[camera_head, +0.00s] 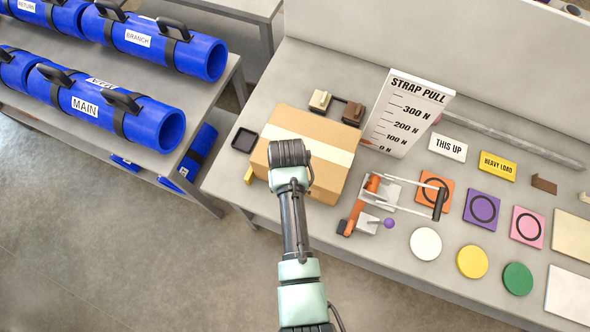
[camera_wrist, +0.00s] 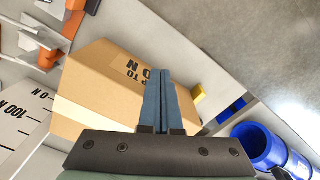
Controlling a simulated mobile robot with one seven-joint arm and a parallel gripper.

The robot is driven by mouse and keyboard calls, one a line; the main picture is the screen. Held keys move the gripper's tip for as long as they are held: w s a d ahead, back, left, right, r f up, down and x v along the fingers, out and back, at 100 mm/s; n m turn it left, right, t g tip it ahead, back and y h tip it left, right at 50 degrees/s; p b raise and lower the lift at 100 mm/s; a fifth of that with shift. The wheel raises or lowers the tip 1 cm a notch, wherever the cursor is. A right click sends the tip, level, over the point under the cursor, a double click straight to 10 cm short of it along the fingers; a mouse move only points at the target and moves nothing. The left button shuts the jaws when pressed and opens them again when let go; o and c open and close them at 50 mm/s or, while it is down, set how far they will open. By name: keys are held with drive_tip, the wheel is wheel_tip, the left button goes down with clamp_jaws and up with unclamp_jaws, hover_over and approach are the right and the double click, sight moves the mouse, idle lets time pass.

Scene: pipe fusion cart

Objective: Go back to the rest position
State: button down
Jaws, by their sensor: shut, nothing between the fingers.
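My gripper (camera_wrist: 160,98) is shut and empty in the wrist view, its two bluish fingers together in front of a cardboard box. In the head view my arm reaches up from the bottom edge, and its dark wrist end covers part of the box; the fingers are hidden there. The cardboard box (camera_head: 290,120) stands on the grey table with a pale tape band across its top. It also shows in the wrist view (camera_wrist: 95,85), with printed lettering partly behind my fingers. I cannot tell how far the fingertips are from it.
A strap pull scale board (camera_head: 405,112), an orange-and-grey strap tool (camera_head: 372,200), labels and coloured discs (camera_head: 472,262) cover the table to the right. Blue pipes (camera_head: 120,105) lie on a rack at left. The floor (camera_head: 130,260) at lower left is clear.

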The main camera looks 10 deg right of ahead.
idle(0.4)
